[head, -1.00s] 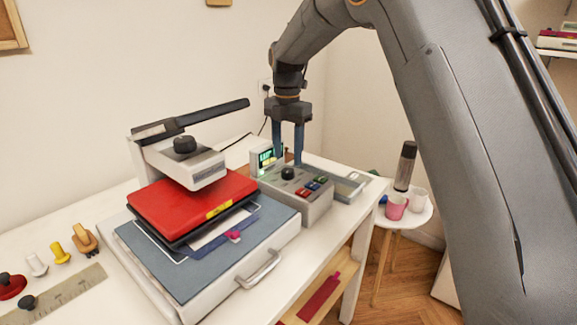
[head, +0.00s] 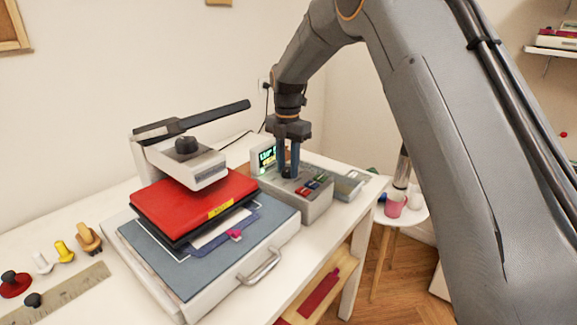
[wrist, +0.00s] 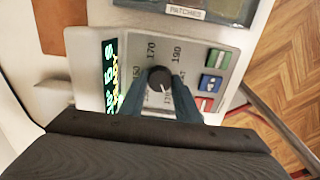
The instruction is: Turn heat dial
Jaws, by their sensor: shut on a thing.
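The heat dial (wrist: 159,78) is a round black knob with a pale pointer mark, on the grey control box (head: 318,207) at the right of the heat press. Numbers such as 170 and 190 are printed around it in the wrist view. My gripper (head: 288,173) points straight down over the box, with its blue fingers shut on the dial from two sides. In the head view the fingers hide part of the dial. A lit display (head: 265,158) with green characters stands at the back left of the box and also shows in the wrist view (wrist: 111,75).
Coloured buttons (head: 313,183) sit right of the dial. A tray labelled patches (wrist: 205,8) adjoins the box. A pink cup (head: 395,204) stands on a side stool.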

